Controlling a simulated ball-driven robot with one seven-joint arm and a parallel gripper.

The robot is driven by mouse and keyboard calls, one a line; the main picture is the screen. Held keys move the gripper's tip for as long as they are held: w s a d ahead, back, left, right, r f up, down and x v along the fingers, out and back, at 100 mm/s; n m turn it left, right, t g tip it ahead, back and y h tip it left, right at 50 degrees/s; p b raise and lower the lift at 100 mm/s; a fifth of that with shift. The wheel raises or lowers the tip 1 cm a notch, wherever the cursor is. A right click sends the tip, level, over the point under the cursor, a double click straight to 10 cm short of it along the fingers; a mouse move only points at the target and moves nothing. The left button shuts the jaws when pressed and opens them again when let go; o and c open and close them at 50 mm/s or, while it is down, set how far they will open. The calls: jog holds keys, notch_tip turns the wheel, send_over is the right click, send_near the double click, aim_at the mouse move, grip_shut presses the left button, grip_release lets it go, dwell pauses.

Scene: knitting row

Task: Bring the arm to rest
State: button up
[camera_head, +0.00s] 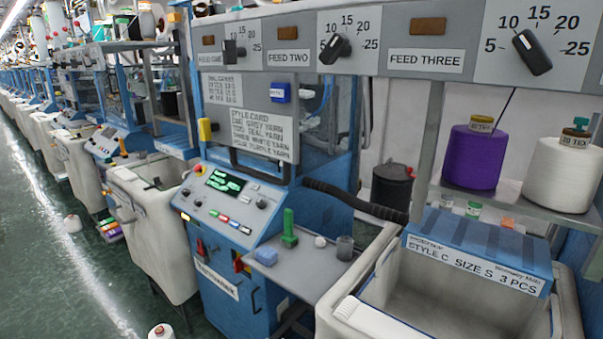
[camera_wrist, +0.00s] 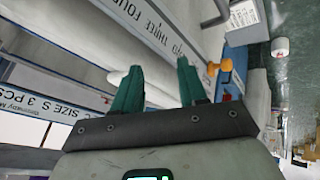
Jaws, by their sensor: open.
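My gripper (camera_wrist: 158,84) shows in the wrist view, with two green fingers apart and nothing between them. Its dark mount plate fills the lower middle of that view. Behind the fingers is a pale panel (camera_wrist: 150,28) with printed words, seen tilted. I cannot tell how far the fingers are from it. My gripper does not show in the head view.
A blue machine with a control panel (camera_head: 225,190) stands mid-picture. A small grey shelf (camera_head: 305,270) holds a green tool (camera_head: 289,228). A bin with a blue label board (camera_head: 480,245), a purple cone (camera_head: 475,155) and a white cone (camera_head: 563,172) are at right. Green floor (camera_head: 60,240) lies left.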

jog(key=s+d+f+m+g, duration=0.1)
jog(key=s+d+f+g, duration=0.1)
jog(key=s, duration=0.7)
jog(key=s+d+f+m+g+y, duration=0.1)
jog(key=s+d+f+m+g, duration=0.1)
jog(key=s+f, duration=0.3)
jog(key=s+d+f+m+g, duration=0.2)
jog(key=s+d+f, duration=0.1)
jog(key=s, duration=1)
jog(key=shift+d+f+y, duration=0.35)
jog(key=shift+f+y, duration=0.05)
jog(key=shift+f, duration=0.2)
